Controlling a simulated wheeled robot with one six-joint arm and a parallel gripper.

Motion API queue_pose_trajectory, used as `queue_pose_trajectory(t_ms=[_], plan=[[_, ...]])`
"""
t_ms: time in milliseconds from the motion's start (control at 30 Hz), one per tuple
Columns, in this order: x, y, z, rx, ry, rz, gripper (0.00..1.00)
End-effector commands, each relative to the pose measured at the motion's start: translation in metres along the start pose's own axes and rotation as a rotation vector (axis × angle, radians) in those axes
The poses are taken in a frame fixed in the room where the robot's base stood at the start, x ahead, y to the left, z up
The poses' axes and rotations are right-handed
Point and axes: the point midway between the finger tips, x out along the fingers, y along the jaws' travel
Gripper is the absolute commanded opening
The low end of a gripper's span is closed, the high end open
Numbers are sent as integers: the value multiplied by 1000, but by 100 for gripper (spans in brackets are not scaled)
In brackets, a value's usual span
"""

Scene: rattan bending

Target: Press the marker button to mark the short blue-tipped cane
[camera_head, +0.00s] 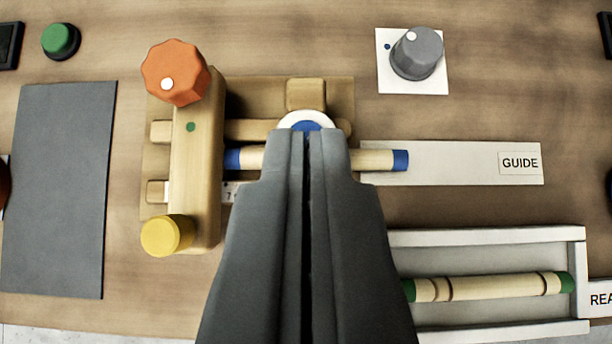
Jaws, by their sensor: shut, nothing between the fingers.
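The short blue-tipped cane (375,160) lies across the wooden jig (345,92), with one blue end left of my gripper and the other out to the right. My gripper hides its middle. A round blue button in a white ring (306,118), apparently the marker button, sits just behind the cane. My gripper (306,134) is shut and empty. Its fingertips overlap the front of the button in the picture. I cannot tell whether they touch it or whether it is pressed down.
An orange knob (174,74) and a yellow knob (167,236) sit on the jig's left beam. A white GUIDE strip (450,170) lies right. A tray (490,237) holds a green-tipped cane (490,287). A grey dial (416,54) stands behind; a grey mat (58,190) lies left.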

Motion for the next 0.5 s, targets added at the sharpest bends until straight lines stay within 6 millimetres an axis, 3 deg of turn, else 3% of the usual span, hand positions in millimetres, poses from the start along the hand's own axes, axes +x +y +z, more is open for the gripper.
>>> queue_pose_trajectory(t_ms=[167,500], plan=[[33,0,1,0,-2,1,0],[56,0,26,0,1,0,0]])
